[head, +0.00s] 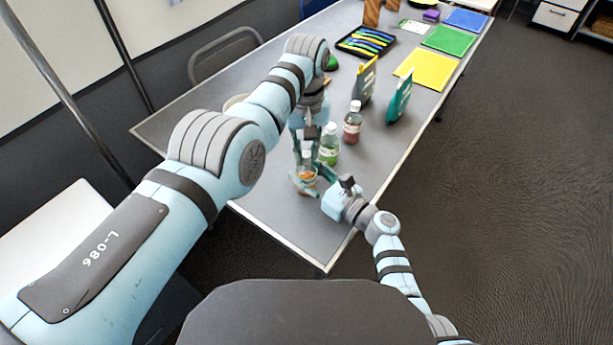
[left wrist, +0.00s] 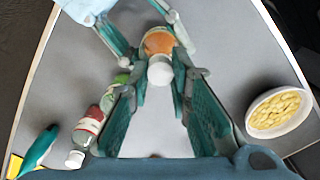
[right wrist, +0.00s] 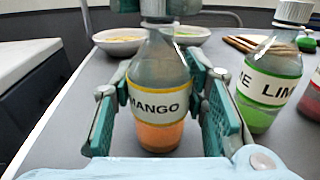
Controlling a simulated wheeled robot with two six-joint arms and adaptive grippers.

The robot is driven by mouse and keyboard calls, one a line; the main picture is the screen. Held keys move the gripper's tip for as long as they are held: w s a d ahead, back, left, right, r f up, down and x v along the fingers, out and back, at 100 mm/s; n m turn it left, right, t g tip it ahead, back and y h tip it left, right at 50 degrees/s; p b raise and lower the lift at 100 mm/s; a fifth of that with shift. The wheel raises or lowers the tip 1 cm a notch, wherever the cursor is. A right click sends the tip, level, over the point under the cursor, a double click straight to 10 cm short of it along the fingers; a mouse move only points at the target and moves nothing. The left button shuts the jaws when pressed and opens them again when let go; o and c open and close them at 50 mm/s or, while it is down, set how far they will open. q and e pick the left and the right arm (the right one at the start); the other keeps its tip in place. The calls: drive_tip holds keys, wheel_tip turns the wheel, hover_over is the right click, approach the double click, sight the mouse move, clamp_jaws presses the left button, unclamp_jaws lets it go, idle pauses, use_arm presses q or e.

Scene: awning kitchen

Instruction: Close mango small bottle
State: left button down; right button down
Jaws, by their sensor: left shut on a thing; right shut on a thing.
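The mango small bottle (right wrist: 158,95) stands upright on the table, clear with an orange bottom and a "MANGO" label. My right gripper (right wrist: 160,112) is shut around its body from both sides. Its white cap (left wrist: 160,70) is between the fingertips of my left gripper (left wrist: 160,78), which comes down from above. In the right wrist view the left fingers hide the bottle's mouth, so how the cap sits on the neck cannot be told. In the head view the mango bottle (head: 308,176) is near the table's close end, partly covered by both grippers.
A green lime bottle (right wrist: 268,80) with a white cap stands close to the right. A red bottle (head: 353,122) is behind it. Two upright packets (head: 399,98) stand farther off. A bowl of yellow pieces (left wrist: 279,112) stands on the other side.

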use_arm(q)
drive_tip(key=m, duration=1.9)
drive_tip(key=shift+m, duration=0.4)
drive_tip(key=m, duration=0.3)
drive_tip(key=shift+m, duration=0.4)
drive_tip(key=m, duration=0.4)
drive_tip(key=c, duration=1.4)
unclamp_jaws()
